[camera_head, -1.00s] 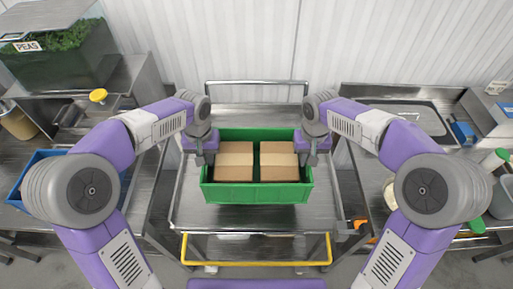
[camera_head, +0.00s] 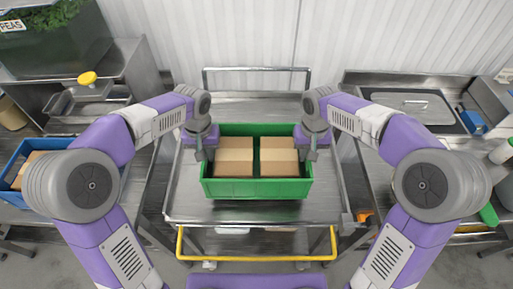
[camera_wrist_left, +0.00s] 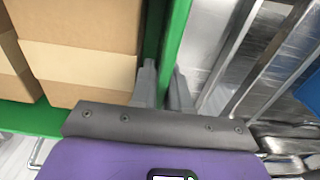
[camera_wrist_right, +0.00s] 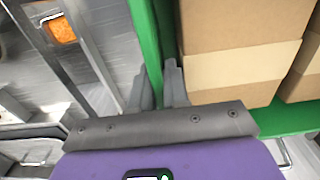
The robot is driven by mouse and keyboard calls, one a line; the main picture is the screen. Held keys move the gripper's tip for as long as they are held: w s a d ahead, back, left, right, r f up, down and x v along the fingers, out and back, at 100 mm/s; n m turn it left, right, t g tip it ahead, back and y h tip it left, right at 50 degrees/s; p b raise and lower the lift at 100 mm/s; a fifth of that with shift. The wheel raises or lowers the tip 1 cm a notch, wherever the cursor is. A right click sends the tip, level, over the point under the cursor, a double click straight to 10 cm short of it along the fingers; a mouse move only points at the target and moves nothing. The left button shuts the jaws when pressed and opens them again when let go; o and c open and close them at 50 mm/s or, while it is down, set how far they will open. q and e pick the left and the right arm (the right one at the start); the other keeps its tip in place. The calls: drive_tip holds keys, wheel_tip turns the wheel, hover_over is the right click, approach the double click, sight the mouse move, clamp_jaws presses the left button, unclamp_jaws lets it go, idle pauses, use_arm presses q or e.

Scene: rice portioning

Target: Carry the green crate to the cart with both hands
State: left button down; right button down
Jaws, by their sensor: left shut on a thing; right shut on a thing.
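The green crate (camera_head: 256,189) holds two closed cardboard boxes with paler tape bands and is level in the head view. My left gripper (camera_head: 204,150) is shut on its left wall, and my right gripper (camera_head: 312,150) is shut on its right wall. In the left wrist view the fingers straddle the green wall (camera_wrist_left: 178,30). The right wrist view shows the same on the other wall (camera_wrist_right: 146,45). The crate is over the metal top of the cart (camera_head: 256,215). I cannot tell whether it touches that top.
The cart has a back rail and a yellow bar (camera_head: 256,257) at its front. The right counter carries a lidded metal pan (camera_head: 410,101). Bare cart top surrounds the green crate.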

sight(211, 170)
use_arm(q)
drive_tip(key=shift+f, duration=0.15)
use_arm(e)
drive_tip(key=shift+f, duration=0.15)
